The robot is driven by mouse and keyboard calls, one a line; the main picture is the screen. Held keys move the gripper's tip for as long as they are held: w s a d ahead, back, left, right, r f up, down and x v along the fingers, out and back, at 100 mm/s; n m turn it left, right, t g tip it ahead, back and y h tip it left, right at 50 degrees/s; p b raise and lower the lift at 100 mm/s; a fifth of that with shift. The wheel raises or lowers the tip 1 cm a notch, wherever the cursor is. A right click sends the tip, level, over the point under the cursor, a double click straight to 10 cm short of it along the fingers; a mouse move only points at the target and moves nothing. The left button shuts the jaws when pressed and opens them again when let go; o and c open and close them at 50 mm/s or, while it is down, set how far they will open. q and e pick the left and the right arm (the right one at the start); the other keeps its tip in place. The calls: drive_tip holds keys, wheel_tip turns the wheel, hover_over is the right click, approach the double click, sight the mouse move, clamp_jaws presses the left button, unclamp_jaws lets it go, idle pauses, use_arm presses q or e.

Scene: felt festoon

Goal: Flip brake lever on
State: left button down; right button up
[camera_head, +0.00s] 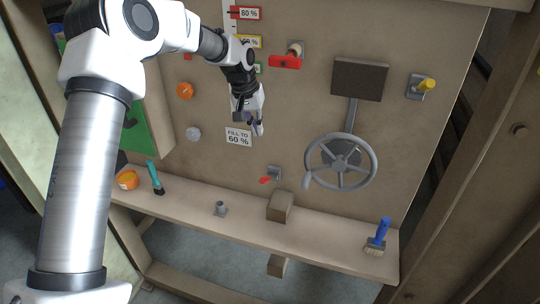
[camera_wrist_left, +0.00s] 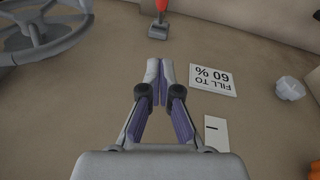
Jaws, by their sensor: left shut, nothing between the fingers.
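A small lever with a red handle and grey base (camera_head: 273,173) is on the board, low and left of the handwheel; no label on it can be read. Its handle points down and left in the head view. It also shows at the top of the left wrist view (camera_wrist_left: 158,30), beyond my fingertips. My left gripper (camera_head: 256,129) is in front of the board, above and left of this lever, beside the "FILL TO 60 %" sign (camera_head: 238,137). Its fingers (camera_wrist_left: 159,70) are together and empty, apart from the lever. My right gripper is not in view.
A grey handwheel (camera_head: 313,160) is right of the lever. A red handle (camera_head: 285,63) is above, and a yellow-handled fitting (camera_head: 426,85) is at upper right. The shelf below holds a wooden block (camera_head: 280,208), a blue brush (camera_head: 381,234) and an orange-topped round item (camera_head: 127,180).

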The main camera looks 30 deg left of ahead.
use_arm(q)
drive_tip(key=p, duration=0.3)
hover_over(268, 178)
drive_tip(key=w+a, duration=0.3)
drive_tip(key=s+a+x, duration=0.1)
drive_tip(key=s+x, duration=0.1)
drive_tip(key=x, duration=0.7)
drive_tip(key=f, duration=0.1)
drive_tip(key=s+f, duration=0.1)
drive_tip(key=d+f+p, duration=0.1)
drive_tip(key=shift+s+f, duration=0.3)
drive_tip(key=shift+s, duration=0.1)
drive_tip(key=shift+s+d+f, duration=0.15)
drive_tip(key=shift+s+f, duration=0.05)
drive_tip(key=shift+f, duration=0.05)
drive_tip(key=shift+w+f, duration=0.1)
